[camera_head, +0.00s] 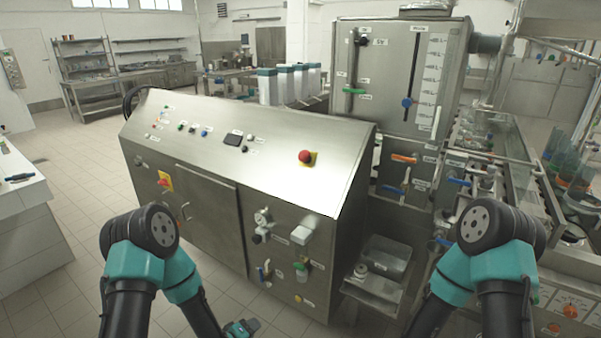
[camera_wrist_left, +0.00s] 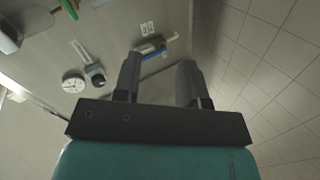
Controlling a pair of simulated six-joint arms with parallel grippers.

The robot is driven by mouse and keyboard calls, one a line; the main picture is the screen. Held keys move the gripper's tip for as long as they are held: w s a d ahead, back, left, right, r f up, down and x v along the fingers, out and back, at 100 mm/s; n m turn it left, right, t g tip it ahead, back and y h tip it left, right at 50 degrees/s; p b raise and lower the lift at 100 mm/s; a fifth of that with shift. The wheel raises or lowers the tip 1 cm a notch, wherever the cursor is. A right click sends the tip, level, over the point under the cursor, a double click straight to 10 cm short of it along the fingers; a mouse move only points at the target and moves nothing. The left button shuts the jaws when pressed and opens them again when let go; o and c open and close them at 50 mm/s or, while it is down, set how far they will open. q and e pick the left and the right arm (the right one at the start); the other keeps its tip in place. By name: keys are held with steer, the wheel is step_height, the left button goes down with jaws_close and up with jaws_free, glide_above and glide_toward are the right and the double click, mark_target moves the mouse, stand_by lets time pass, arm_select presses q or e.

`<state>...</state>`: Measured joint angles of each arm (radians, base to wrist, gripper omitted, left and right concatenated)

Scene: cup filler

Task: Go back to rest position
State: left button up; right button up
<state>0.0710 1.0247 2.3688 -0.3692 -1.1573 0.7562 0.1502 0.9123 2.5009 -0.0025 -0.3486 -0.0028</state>
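My left gripper (camera_head: 241,328) shows only in part at the bottom edge of the head view, in front of the steel control cabinet (camera_head: 215,212). In the left wrist view its two dark fingers (camera_wrist_left: 158,82) stand apart with nothing held between them. Beyond the fingers is the cabinet front with a round gauge (camera_wrist_left: 73,80), a black knob (camera_wrist_left: 95,75) and a blue-handled valve (camera_wrist_left: 152,52). The fingers appear clear of these. My right arm bends at the lower right of the head view; its gripper is out of view.
The sloped panel has a red emergency button (camera_head: 305,156). A filler tank unit (camera_head: 395,80) with colored levers stands behind right. A conveyor with glass guards (camera_head: 500,140) runs at the right. A metal tray (camera_head: 386,257) sits low by the cabinet. Tiled floor (camera_head: 85,180) is free at left.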

arm_select(q)
steer(key=s+a+f+m+g+y, duration=0.1)
steer(key=s+a+f+m+g, duration=0.1)
steer(key=s+g, duration=0.3)
steer(key=s+a+f+m+g+y, duration=0.1)
steer(key=s+a+m+g, duration=0.3)
steer(key=s, duration=0.9)
steer(key=shift+s+a+f+g+y, duration=0.3)
steer(key=shift+a+f+g+y, duration=0.1)
steer(key=shift+f, duration=0.2)
steer(key=shift+o, duration=0.3)
stand_by(1.1)
